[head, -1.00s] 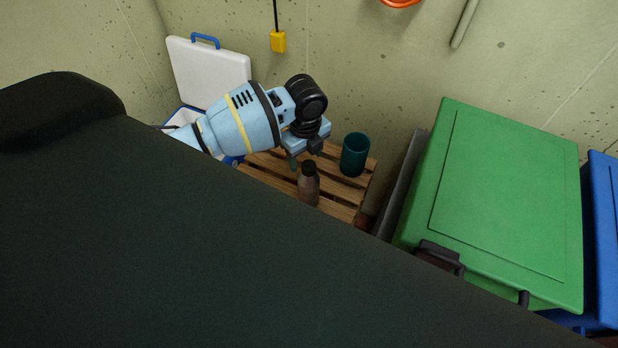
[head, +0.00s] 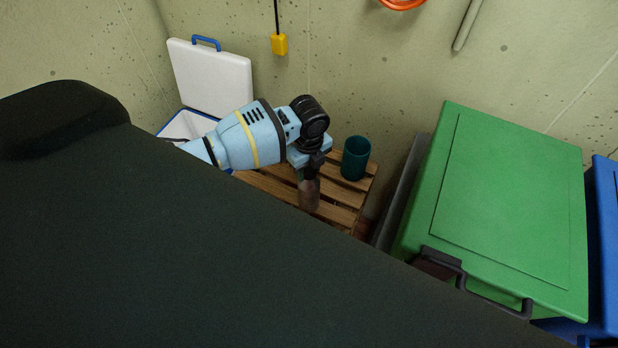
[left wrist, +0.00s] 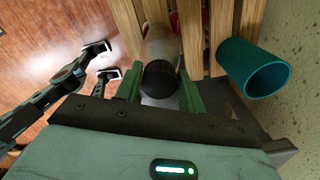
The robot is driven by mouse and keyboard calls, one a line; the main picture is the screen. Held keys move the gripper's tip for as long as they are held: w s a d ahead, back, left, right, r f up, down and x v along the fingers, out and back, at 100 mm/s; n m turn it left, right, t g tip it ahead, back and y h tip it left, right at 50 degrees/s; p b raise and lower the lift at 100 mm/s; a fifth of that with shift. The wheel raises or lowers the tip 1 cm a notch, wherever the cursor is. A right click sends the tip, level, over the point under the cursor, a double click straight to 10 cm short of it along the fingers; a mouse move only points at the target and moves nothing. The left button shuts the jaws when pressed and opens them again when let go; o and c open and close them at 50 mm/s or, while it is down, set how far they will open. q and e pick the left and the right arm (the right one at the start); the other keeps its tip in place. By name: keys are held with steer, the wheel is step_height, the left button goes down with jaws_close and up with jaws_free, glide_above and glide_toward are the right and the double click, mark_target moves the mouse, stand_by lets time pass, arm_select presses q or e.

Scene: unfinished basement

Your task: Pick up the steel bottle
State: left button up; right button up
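The steel bottle (head: 309,196), brownish grey with a dark cap, stands upright on a slatted wooden surface (head: 340,213). My left gripper (head: 310,176) is above it, pointing down, and hides its top in the head view. In the left wrist view, the bottle (left wrist: 161,48) shows between the two green fingers of my left gripper (left wrist: 160,92). The fingers are apart, one on each side of the dark cap, with a visible gap beside it.
A teal cup (head: 355,158) stands on the slats just right of my left gripper. A white cooler with its lid (head: 212,78) raised is behind my arm. A large green bin (head: 505,195) and a blue bin (head: 605,235) stand at the right. The concrete wall is close behind.

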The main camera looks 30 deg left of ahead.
arm_select(q)
jaws_close()
arm_select(e)
steer(key=shift+a, duration=0.1)
arm_select(q)
steer(key=shift+r, duration=0.1)
